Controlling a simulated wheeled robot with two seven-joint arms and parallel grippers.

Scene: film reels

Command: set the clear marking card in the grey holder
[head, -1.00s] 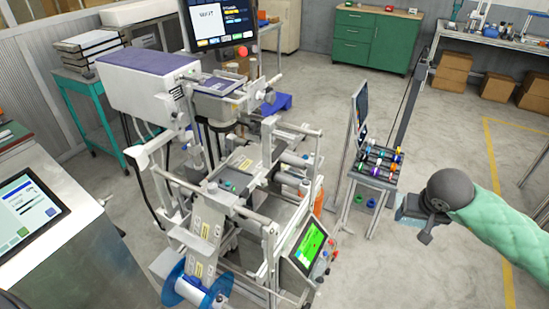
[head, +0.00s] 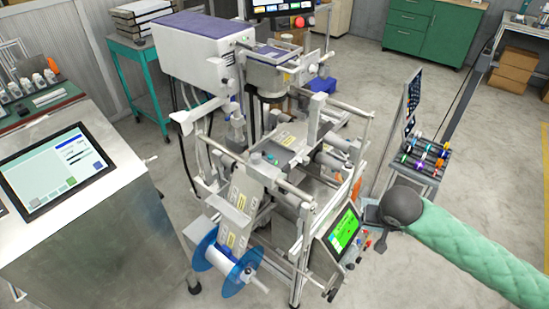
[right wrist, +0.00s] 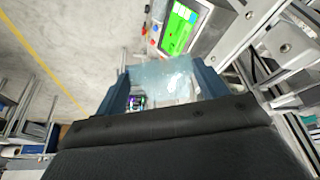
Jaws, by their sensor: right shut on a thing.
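The clear marking card (right wrist: 168,78) is a pale, see-through bluish sheet held between the two blue-grey fingers of my right gripper (right wrist: 162,90) in the right wrist view. In the head view my right gripper (head: 371,214) is on the right, just right of the machine's green-lit panel, clear of the floor. I cannot pick out the grey holder for certain in either view. My left gripper is not in view.
The labelling machine (head: 285,150) fills the middle, with a blue-flanged reel (head: 226,262) at its lower front. Its green screen (head: 343,233) is close to my right gripper. A rack with coloured spools (head: 427,152) stands behind. A steel cabinet with a touchscreen (head: 55,168) is at left.

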